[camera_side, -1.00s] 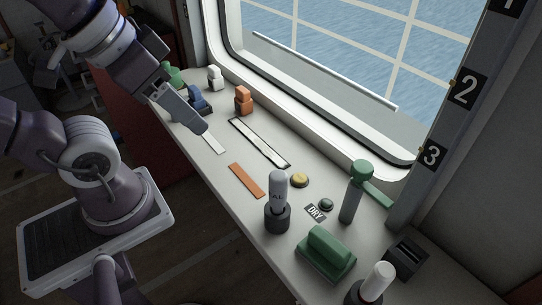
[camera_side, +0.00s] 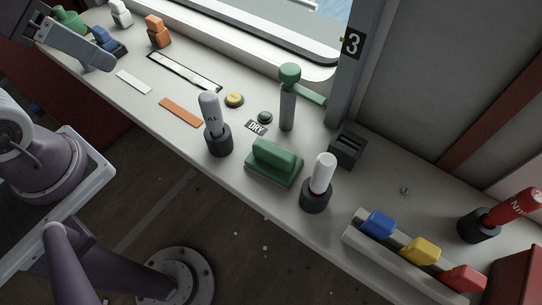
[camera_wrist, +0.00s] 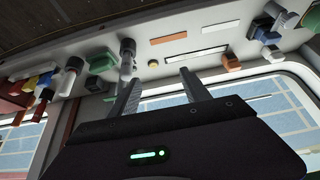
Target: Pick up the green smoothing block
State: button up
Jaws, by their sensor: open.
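The green smoothing block (camera_side: 276,160) sits on the bench near its front edge, a rounded green grip on a wider green base. It also shows upside down in the wrist view (camera_wrist: 102,62), left of the fingers. My gripper (camera_side: 110,67) is far to the left of it in the side view, above the bench by a blue item. In the wrist view my gripper (camera_wrist: 160,76) has its two fingers spread apart with nothing between them.
Around the block stand an upright AL bottle (camera_side: 211,122), a white-topped bottle (camera_side: 320,180), a green-headed tool with a grey handle (camera_side: 288,100) and a black slotted box (camera_side: 347,148). A rack (camera_side: 392,258) of blue, yellow and red blocks is at right. An orange strip (camera_side: 181,112) lies flat.

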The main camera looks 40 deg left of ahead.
jog(key=o, duration=0.6)
notch_tip(320, 180, up, 5)
jog(key=m+g+h, duration=0.5)
jog(key=m, duration=1.2)
send_over(280, 160)
jog(key=w+a, duration=0.2)
jog(key=a, duration=0.2)
jog(key=f, duration=2.2)
jog(key=shift+s+f, duration=0.25)
jog(key=shift+f, duration=0.05)
jog(key=x, duration=0.7)
jog(key=shift+s+f, duration=0.2)
jog(key=shift+s, duration=0.05)
